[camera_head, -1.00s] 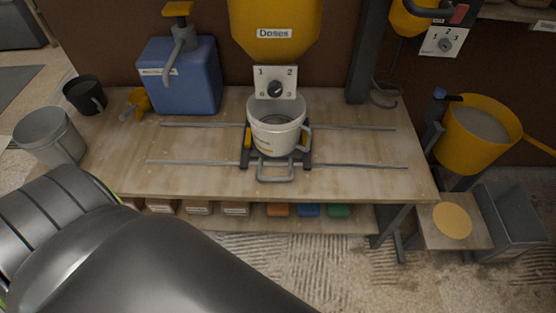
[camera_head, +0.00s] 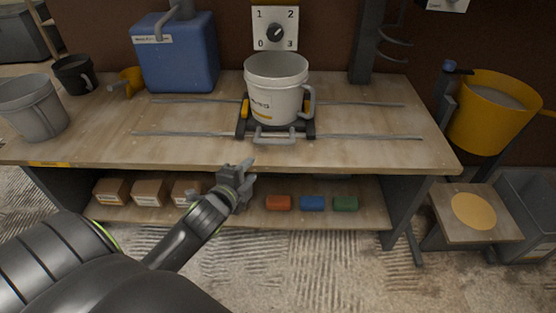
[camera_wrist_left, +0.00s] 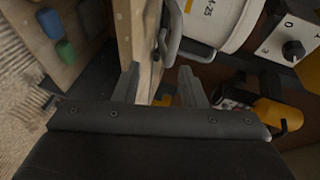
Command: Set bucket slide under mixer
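The bucket slide (camera_head: 309,130) is a dark carriage on two metal rails on the workbench, with a pale loop handle (camera_head: 275,138) at its front. A white bucket (camera_head: 275,90) stands upright on it, below the dial panel (camera_head: 275,29). The handle also shows in the left wrist view (camera_wrist_left: 197,50). A dark mixer column (camera_head: 367,40) with a curled metal stirrer (camera_head: 396,40) stands to the right of the bucket. My left gripper (camera_head: 246,172) is open and empty at the bench's front edge, below and left of the handle, apart from it. My right gripper is out of view.
A blue canister (camera_head: 180,60), black mug (camera_head: 73,75) and grey bucket (camera_head: 33,108) stand on the left. A yellow tub (camera_head: 492,110) stands on the right. The lower shelf (camera_head: 260,216) holds boxes and coloured blocks. The rails right of the slide are clear.

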